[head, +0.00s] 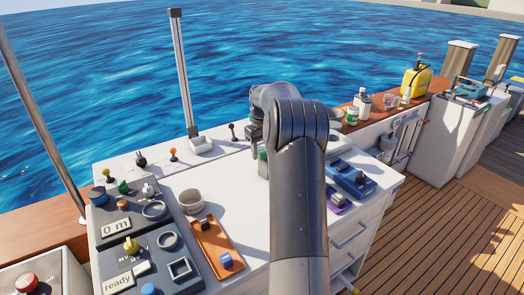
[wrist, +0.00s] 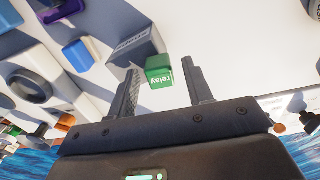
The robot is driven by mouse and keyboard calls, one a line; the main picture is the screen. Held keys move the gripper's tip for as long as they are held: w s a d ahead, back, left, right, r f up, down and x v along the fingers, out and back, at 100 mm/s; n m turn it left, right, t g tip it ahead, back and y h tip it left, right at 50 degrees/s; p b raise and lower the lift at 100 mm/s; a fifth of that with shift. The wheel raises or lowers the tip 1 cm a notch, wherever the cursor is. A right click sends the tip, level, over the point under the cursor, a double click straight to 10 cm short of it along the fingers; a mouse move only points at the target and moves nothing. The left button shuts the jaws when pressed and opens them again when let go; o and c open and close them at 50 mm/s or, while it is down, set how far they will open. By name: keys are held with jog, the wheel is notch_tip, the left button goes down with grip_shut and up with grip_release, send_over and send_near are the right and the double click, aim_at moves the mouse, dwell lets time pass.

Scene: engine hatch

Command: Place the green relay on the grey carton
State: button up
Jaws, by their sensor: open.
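The green relay (wrist: 159,78), a small block lettered "relay", is in the wrist view between the fingertips of my gripper (wrist: 161,68). My gripper is open, with a gap on each side of the relay. In the head view only a sliver of green (head: 262,155) shows left of my arm, and my gripper (head: 257,138) is mostly hidden behind the arm. A grey block with small lettering (wrist: 131,44) stands close beside the relay in the wrist view and seems to be the grey carton. I cannot tell whether they touch.
An orange tray (head: 206,254) with a blue block (head: 226,260) lies front left on the white counter. A blue tray (head: 350,187) and purple item (head: 337,201) are right of my arm. Mid-counter is clear.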

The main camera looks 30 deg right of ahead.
jog(key=shift+r, duration=0.15)
notch_tip(320, 180, up, 12)
jog(key=s+a+r+t, duration=0.1)
jog(key=s+a+r, duration=0.2)
jog(key=a, duration=0.3)
jog(key=s+a+r, duration=0.2)
jog(key=a+r, duration=0.2)
jog(key=a, duration=0.2)
jog(key=s+a+r+t+h, duration=0.1)
jog(key=s+a+r+t, duration=0.1)
jog(key=s+a, duration=0.7)
jog(key=s+a+f+t, duration=0.1)
jog(key=s+a+f, duration=0.2)
jog(key=s, duration=0.4)
jog(key=s+a+f, duration=0.3)
jog(key=s+a, duration=0.1)
jog(key=s, duration=0.3)
jog(key=s+a+f+t+y, duration=0.1)
jog(key=s+a+f, duration=0.2)
jog(key=s, duration=0.5)
jog(key=shift+a+f+t, duration=0.3)
jog(key=shift+a+f, duration=0.05)
jog(key=shift+a, duration=0.15)
jog(key=shift+o, duration=0.5)
jog(key=shift+r, duration=0.1)
